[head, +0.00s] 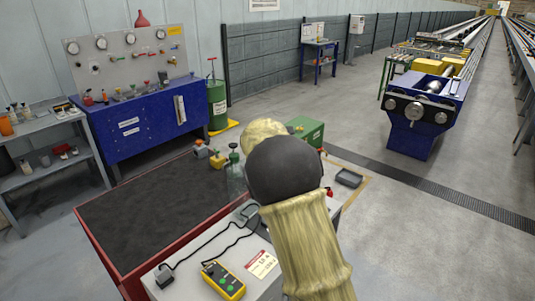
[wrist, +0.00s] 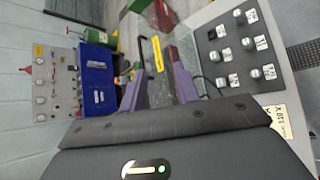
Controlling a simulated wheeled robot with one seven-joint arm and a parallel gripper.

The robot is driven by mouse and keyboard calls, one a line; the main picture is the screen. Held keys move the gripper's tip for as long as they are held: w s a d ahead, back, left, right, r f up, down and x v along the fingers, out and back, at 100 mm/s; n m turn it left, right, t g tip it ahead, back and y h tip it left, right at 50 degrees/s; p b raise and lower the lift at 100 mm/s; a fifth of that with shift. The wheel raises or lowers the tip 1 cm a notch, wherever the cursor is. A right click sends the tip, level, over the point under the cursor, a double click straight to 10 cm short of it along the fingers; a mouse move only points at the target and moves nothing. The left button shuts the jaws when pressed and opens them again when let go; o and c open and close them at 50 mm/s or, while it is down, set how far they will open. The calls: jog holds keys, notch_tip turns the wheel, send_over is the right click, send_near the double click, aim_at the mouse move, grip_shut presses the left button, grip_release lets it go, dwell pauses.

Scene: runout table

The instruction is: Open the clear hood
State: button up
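My gripper (wrist: 157,68) shows in the wrist view with its two purple-grey fingers well apart, so it is open. Nothing is clearly held between them. A see-through panel that looks like the clear hood (wrist: 160,95) shows between and beyond the fingers. A yellow label strip (wrist: 157,54) and a dark bar (wrist: 143,50) lie near the fingertips. I cannot tell whether the fingers touch the hood. In the head view my arm hides the gripper and most of the hood's area.
A grey panel with several knobs (wrist: 240,55) is right of the fingers in the wrist view. A blue cabinet (head: 140,125) stands behind.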

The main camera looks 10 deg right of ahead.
jog(key=shift+s+a+r, duration=0.2)
jog(key=shift+s+r, duration=0.2)
jog(key=shift+s, duration=0.15)
jog(key=c, duration=0.3)
jog(key=shift+s+d+f, duration=0.15)
jog(key=shift+s+d, duration=0.05)
jog(key=shift+s, duration=0.05)
jog(key=c, duration=0.4)
jog(key=s+d+f+m+g, duration=0.2)
jog(key=s+d+f+m, duration=0.1)
jog(key=s+m, duration=0.2)
jog(key=shift+s+d+m, duration=0.3)
jog(key=shift+s, duration=0.6)
jog(key=s+f+m+g+y, duration=0.1)
jog(key=s+f+m, duration=0.3)
jog(key=s+m, duration=0.5)
jog(key=s+d+f+m+g+y, duration=0.1)
jog(key=s+f+m+g, duration=0.3)
jog(key=s, duration=1.9)
jog(key=f+m+y, duration=0.1)
jog(key=m, duration=0.4)
jog(key=shift+d+g, duration=0.2)
jog(key=shift+g, duration=0.1)
